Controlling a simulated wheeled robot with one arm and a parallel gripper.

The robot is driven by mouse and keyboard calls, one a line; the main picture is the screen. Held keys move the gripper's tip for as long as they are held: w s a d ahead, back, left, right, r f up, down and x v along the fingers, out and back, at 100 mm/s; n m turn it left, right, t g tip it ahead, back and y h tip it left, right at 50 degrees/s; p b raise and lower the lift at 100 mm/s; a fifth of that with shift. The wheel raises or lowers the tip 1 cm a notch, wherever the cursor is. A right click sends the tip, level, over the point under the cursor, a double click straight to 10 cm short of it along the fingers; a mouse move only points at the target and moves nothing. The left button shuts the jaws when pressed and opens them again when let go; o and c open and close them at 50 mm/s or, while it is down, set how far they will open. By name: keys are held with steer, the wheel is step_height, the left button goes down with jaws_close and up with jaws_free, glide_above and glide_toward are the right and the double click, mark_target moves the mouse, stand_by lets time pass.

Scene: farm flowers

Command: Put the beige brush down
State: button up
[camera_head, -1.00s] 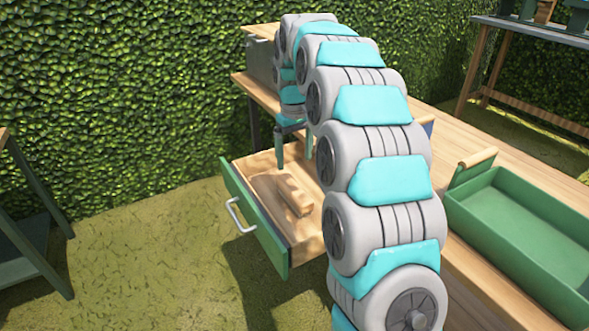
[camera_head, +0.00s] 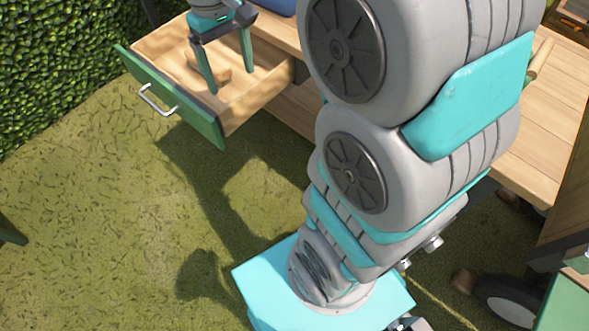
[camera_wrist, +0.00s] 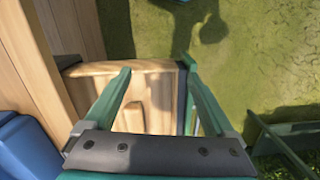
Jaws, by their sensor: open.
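The beige brush (camera_head: 223,75) lies on the bottom of the open drawer (camera_head: 262,88), partly hidden behind a finger of my gripper in the head view. It also shows in the wrist view (camera_wrist: 133,117) as a pale wooden piece on the drawer floor. My gripper (camera_head: 230,82) points down over the drawer. Its two green fingers are wide apart, with nothing held between them. In the wrist view, the fingers (camera_wrist: 155,66) span part of the drawer, and the brush lies nearer the left finger. I cannot tell the exact height of the fingertips above the drawer floor.
The drawer has a green front (camera_head: 180,102) with a metal handle and hangs out from the wooden table (camera_head: 535,135). A blue object (camera_wrist: 24,150) is at the left in the wrist view. Grass (camera_head: 110,190) lies open before the drawer.

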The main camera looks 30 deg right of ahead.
steer(key=s+f+m, duration=0.1)
steer(key=s+f, duration=0.2)
steer(key=s, duration=0.8)
steer(key=s+f+m, duration=0.1)
steer(key=s+f, duration=0.2)
steer(key=s, duration=0.7)
steer(key=shift+s+d+f+g, duration=0.25)
steer(key=shift+s+d+g, duration=0.1)
steer(key=shift+s+g, duration=0.05)
